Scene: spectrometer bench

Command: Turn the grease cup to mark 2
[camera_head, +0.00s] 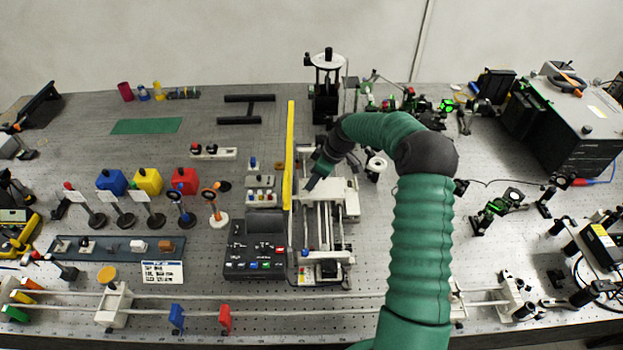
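My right arm reaches in from the bottom right and bends over to the white rail-and-carriage device (345,212). My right gripper (314,181) points down and left at the upper end of this device, just right of the yellow strip. It looks small and dark, and I cannot tell whether its fingers are open or shut. I cannot pick out the grease cup or its marks for certain; it may be hidden by the gripper or too small to tell. My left gripper is not in view.
The yellow strip (289,150) stands along the device's left side. A black control box (255,268) lies left of it. A black post stand (327,84) is behind. Optics crowd the right side. Blue, yellow and red blocks (184,181) stand left. Bare bench shows around the green mat (146,126).

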